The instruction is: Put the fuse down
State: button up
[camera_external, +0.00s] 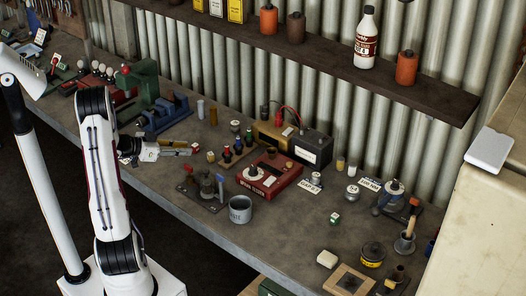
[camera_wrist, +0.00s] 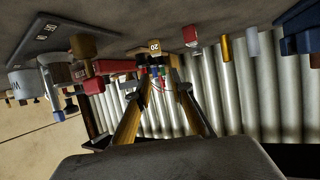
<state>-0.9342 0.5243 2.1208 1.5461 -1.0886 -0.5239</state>
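My gripper (camera_external: 190,150) is low over the left half of the bench and points to the right. A small tan block marked 20 (camera_wrist: 153,46) sits just beyond the tips. It seems to be the small tan block (camera_external: 211,157) right of the gripper in the external view. A small red and white block (camera_external: 195,147) stands close by the tips. I cannot tell for sure which piece is the fuse.
A rack of coloured knobs (camera_external: 237,153), a red tester (camera_external: 268,175) and a grey mug (camera_external: 240,209) are right of my gripper. A blue vise (camera_external: 165,116) and two small upright cylinders (camera_external: 213,116) stand behind it. Bare bench (camera_external: 285,225) lies near the front right.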

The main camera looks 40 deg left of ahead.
jog(key=w+r+n+y, duration=0.1)
jog(key=w+r+y, duration=0.35)
jog(key=r, duration=0.45)
jog(key=s+d+r+n+g+y, duration=0.2)
jog(key=s+d+r+y, duration=0.2)
jog(key=s+r+y, duration=0.15)
jog(key=s+d+f+n+g+h, duration=0.1)
jog(key=s+d+g+h, duration=0.4)
jog(key=s+d, duration=1.6)
jog(key=s+f, duration=0.1)
jog(key=s, duration=0.2)
jog(key=shift+s+d+f+n, duration=0.15)
jog(key=shift+s+f+n, duration=0.15)
jog(key=shift+s, duration=0.05)
jog(key=o, duration=0.4)
jog(key=shift+w, duration=0.1)
